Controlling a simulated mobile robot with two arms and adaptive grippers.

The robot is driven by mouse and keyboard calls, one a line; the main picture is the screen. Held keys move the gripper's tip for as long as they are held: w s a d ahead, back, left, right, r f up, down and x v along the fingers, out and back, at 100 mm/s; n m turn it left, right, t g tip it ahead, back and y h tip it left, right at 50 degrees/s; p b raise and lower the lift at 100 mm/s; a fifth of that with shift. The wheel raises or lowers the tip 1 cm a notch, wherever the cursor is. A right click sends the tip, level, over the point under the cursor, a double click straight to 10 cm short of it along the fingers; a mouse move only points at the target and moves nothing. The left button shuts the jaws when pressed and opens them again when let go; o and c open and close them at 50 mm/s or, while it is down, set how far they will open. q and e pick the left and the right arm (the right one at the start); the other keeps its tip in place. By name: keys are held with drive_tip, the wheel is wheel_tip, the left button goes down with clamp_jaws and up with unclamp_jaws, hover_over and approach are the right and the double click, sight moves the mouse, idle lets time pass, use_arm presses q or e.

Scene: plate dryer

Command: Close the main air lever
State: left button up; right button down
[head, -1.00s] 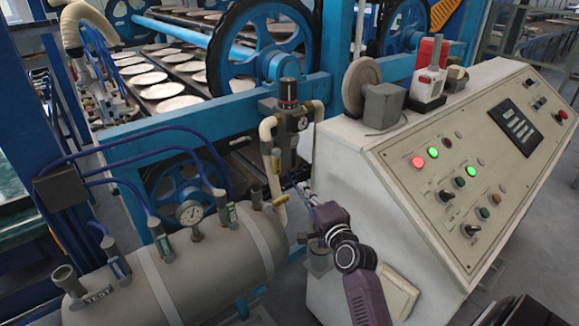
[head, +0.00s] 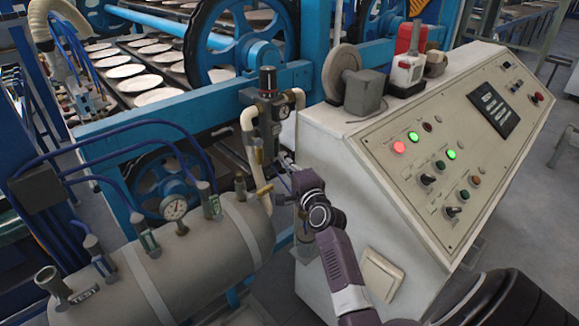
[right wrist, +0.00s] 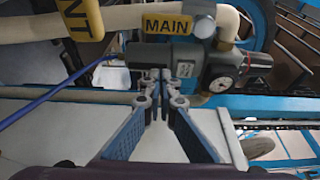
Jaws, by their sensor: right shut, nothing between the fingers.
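The main air lever, a yellow tag-like handle marked MAIN (right wrist: 178,23), shows at the top of the right wrist view, in front of a cream pipe. In the head view a small yellow piece on the vertical pipe (head: 259,155) seems to be this lever. My right gripper (head: 284,178) is shut and empty, just right of the pipe and below the grey regulator (head: 268,118). In the right wrist view its fingertips (right wrist: 160,75) are together below the lever, apart from it in the picture. My left gripper is not in view.
A second yellow handle (right wrist: 82,18), its letters partly cut off, hangs left of MAIN. A grey tank (head: 190,262) with a gauge and blue hoses stands at left. The white control console (head: 345,185) stands close at right. A blue frame (head: 190,105) lies behind.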

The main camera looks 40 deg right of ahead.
sight(259, 151)
drive_tip(key=w+a+p, duration=0.1)
drive_tip(key=w+a, duration=0.2)
drive_tip(key=shift+p, duration=0.4)
